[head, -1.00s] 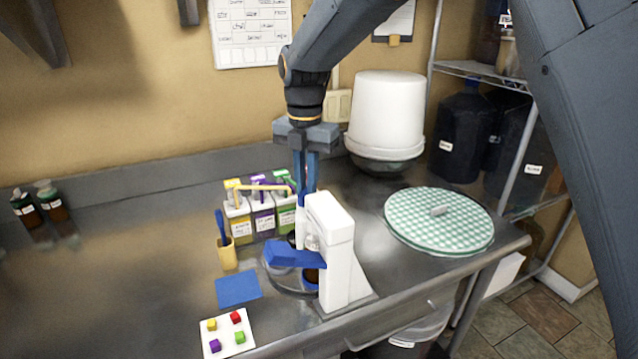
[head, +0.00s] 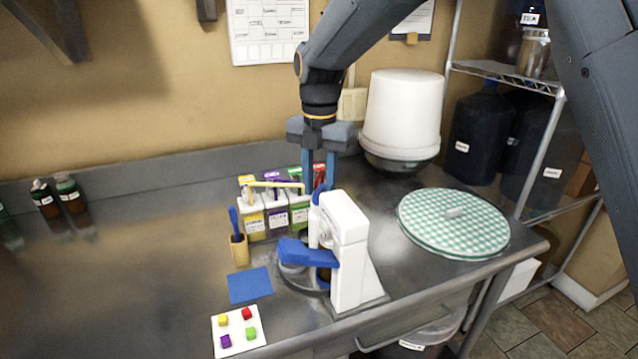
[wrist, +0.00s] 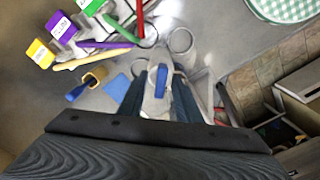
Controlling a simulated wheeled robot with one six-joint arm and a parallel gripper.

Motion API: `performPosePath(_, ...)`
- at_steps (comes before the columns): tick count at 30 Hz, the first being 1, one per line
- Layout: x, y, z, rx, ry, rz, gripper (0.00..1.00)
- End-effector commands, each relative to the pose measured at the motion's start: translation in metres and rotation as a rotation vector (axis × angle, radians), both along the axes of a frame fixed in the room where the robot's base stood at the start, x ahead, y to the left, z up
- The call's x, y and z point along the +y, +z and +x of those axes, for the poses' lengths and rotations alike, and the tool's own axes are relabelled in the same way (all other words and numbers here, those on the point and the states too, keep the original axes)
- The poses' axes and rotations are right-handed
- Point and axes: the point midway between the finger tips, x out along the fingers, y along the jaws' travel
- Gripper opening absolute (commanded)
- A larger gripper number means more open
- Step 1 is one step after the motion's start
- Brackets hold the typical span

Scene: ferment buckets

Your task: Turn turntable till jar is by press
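The white press (head: 349,245) stands near the front edge of the steel counter. A blue block-like arm (head: 308,253) juts from its left side. The dark round turntable (head: 297,284) lies at its foot, partly hidden by the press and blue arm. An amber jar (head: 323,276) shows only in part, under the blue arm and close beside the press. My gripper (head: 319,187) points down just behind and above the press top, its two blue fingers apart. In the wrist view, a blue piece (wrist: 161,79) on a pale part shows between the fingers; I see no firm grip on it.
Labelled containers with coloured lids (head: 276,214) and a yellow cup (head: 239,250) stand left of the press. A blue mat (head: 250,286) and a white tile with coloured cubes (head: 238,330) lie in front. A checked round cover (head: 453,222) lies right. The left counter is mostly clear.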

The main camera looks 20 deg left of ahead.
Motion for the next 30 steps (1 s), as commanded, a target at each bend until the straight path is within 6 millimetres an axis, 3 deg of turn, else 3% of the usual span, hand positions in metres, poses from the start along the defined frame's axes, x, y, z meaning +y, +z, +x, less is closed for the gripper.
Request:
performPosePath(9, -0.001, 0.005, 0.003, -0.005, -0.002, 0.002, 0.30)
performPosePath(21, 0.000, 0.063, 0.002, -0.004, -0.002, 0.002, 0.30)
performPosePath(30, -0.001, 0.079, 0.001, -0.002, -0.002, 0.001, 0.30)
